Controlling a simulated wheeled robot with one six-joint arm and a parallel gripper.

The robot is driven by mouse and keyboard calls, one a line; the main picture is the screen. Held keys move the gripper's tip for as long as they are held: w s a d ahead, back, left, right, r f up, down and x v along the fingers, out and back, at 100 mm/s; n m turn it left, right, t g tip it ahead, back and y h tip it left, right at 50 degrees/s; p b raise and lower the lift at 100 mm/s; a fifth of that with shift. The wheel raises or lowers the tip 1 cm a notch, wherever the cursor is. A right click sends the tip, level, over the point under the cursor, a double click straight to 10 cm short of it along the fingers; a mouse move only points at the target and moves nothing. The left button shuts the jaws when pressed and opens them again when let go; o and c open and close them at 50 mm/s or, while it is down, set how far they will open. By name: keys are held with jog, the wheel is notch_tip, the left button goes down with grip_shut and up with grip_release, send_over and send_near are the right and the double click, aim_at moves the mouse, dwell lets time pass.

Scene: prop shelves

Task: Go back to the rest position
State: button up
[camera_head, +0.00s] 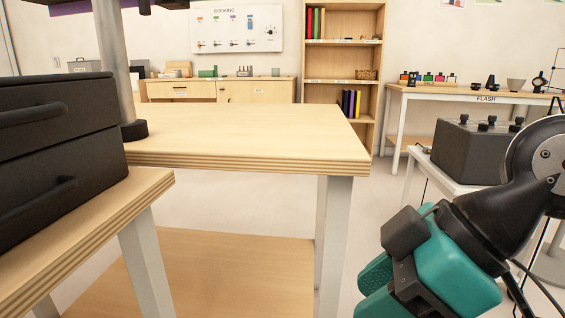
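My gripper (376,285) is at the lower right of the head view, at the end of my black and teal arm. Its teal fingers point down and to the left, and the lower one is partly cut off by the bottom edge of the picture. I cannot tell how far apart the fingertips are, and I see no object between them. The gripper is to the right of the near wooden table (245,135), apart from it and lower than its top.
A black drawer unit (60,150) stands on a wooden surface at left. A dark box with knobs (468,150) sits on a white table behind my arm. A bookshelf (343,75), a cabinet (220,92) and a side table (470,95) line the back wall. Floor between is clear.

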jog(key=s+d+r+m+g+h+p, duration=0.1)
jog(key=s+d+m+g+h+p, duration=0.15)
jog(key=d+m+p, duration=0.35)
notch_tip(320, 180, up, 35)
jog(key=m+p, duration=0.1)
jog(key=p, duration=3.2)
jog(key=shift+a+t, duration=0.15)
jog(key=shift+t, duration=0.3)
jog(key=shift+w+f+h, duration=0.1)
jog(key=shift+h, duration=0.15)
